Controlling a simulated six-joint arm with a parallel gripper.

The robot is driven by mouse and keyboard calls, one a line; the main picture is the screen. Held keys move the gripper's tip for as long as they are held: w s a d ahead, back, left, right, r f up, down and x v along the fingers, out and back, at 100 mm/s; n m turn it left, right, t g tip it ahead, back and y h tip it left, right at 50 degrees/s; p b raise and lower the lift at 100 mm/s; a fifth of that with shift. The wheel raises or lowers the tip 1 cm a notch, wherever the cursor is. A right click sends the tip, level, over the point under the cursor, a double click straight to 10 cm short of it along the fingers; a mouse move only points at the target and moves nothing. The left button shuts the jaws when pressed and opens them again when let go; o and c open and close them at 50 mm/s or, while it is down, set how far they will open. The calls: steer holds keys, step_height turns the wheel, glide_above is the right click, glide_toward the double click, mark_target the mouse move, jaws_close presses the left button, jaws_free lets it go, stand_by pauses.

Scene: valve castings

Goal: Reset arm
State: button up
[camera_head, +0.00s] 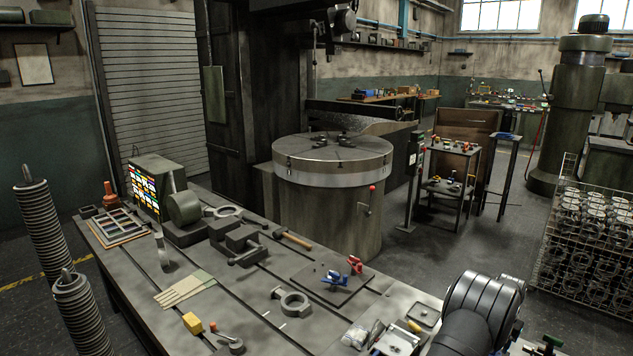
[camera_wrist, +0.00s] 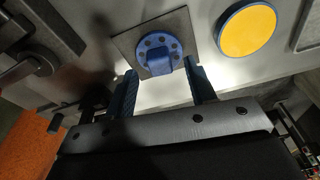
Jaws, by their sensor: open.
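In the wrist view, my gripper (camera_wrist: 160,68) is open, with its two dark blue ribbed fingers apart. A blue round flanged part (camera_wrist: 158,50) with bolt holes lies beyond the fingertips, on a grey square plate (camera_wrist: 124,42). Its blue stub shows between the fingers; I cannot tell how far it is from them. In the head view, a blue casting (camera_head: 334,279) and a red casting (camera_head: 355,264) are on a dark plate (camera_head: 318,281) on the workbench (camera_head: 240,298). My arm shows at the lower right there; the fingers are not clear in that view.
A yellow disc with a blue rim (camera_wrist: 247,29) is beside the square plate in the wrist view. In the head view, a grey ring casting (camera_head: 293,303), a hammer (camera_head: 294,239) and a clamp block (camera_head: 237,243) are on the bench. A wire crate of castings (camera_head: 545,265) stands at the right.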

step_height(320, 180, down, 2)
steer(key=shift+d, duration=0.15)
steer(key=shift+r, duration=0.15)
steer(key=shift+r, duration=0.1)
